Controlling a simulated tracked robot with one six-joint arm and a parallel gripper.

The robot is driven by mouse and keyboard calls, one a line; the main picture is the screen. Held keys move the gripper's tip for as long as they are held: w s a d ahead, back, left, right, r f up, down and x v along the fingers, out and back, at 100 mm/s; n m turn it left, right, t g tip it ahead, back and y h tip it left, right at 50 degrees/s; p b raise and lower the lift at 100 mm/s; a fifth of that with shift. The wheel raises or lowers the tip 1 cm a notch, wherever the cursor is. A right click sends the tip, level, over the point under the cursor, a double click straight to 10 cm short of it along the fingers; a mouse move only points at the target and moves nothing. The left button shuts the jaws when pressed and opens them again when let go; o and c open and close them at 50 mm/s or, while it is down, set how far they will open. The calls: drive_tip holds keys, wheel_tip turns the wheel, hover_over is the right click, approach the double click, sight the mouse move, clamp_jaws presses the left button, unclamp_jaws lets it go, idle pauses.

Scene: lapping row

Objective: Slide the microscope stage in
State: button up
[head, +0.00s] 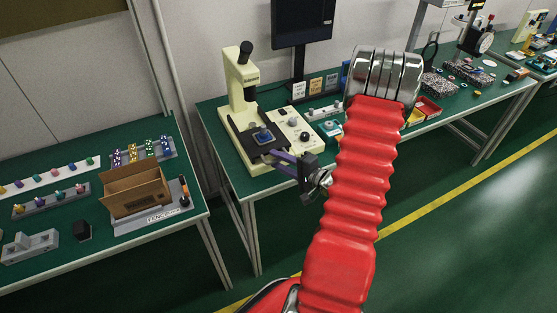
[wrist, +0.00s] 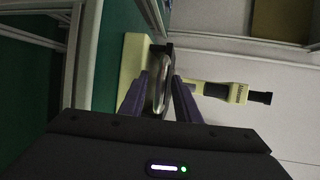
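In the wrist view the microscope (wrist: 212,90) lies sideways. There my open gripper (wrist: 160,76) has one finger on each side of a silver handle (wrist: 158,90) at the dark stage edge (wrist: 162,47). I cannot tell whether either finger touches the handle. The far end of the stage is partly hidden.
A cream control box (head: 296,128) with a knob stands right of the stage. A monitor (head: 302,22) is behind. A separate bench at left holds an open cardboard box (head: 136,190). Trays and parts fill the bench at right. The floor in front (head: 450,220) is clear.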

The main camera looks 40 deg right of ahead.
drive_tip(key=shift+w, duration=0.3)
drive_tip(key=shift+c, duration=0.3)
clamp_jaws()
drive_tip(key=shift+f, duration=0.1)
